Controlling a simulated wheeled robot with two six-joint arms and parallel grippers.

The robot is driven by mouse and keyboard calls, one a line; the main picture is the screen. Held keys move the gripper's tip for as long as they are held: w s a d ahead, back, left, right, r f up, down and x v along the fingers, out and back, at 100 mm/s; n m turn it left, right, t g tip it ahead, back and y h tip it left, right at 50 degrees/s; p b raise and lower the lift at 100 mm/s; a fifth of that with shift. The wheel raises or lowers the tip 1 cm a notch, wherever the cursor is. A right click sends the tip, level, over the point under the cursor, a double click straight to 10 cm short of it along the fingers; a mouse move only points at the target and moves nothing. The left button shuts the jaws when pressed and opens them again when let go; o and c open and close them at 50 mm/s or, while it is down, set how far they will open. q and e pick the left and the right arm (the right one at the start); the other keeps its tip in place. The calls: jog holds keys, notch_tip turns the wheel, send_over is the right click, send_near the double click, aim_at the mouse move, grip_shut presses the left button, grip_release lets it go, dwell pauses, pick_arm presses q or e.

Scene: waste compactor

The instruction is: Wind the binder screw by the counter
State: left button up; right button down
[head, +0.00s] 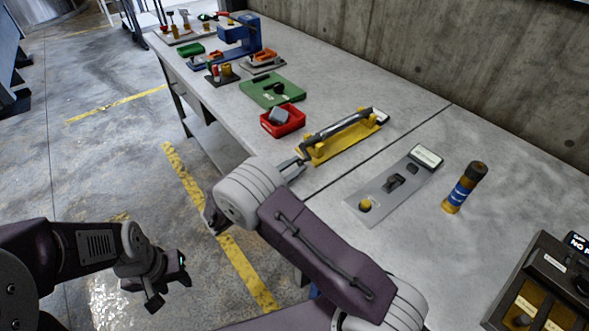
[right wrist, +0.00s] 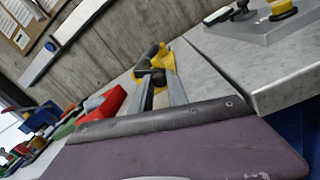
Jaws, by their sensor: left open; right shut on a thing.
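A long dark bar-shaped tool (head: 338,131) lies along a yellow cradle (head: 350,145) on the table. My right gripper (head: 297,164) is at the near end of this tool. In the right wrist view my right gripper (right wrist: 160,92) is shut on the dark end of the tool (right wrist: 153,72), with the yellow cradle (right wrist: 167,62) just beyond. A grey plate (head: 375,207) to the right carries a yellow knob (head: 365,206), black fittings and a white label. I cannot tell for certain which part is the binder screw or the counter. My left gripper (head: 168,284) is open and empty above the floor.
A red bin (head: 283,130) holding a grey part stands left of the cradle, near a green board (head: 272,96). A dark control box (head: 545,290) is at lower right. A concrete wall runs behind.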

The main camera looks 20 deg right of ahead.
jog(key=shift+w+f+m+b, duration=0.3)
jog(key=shift+m+b, duration=0.3)
jog(key=shift+m, duration=0.4)
jog(key=c, duration=1.3)
grip_release()
jog(key=shift+d+f, duration=0.1)
jog(key=v, duration=0.9)
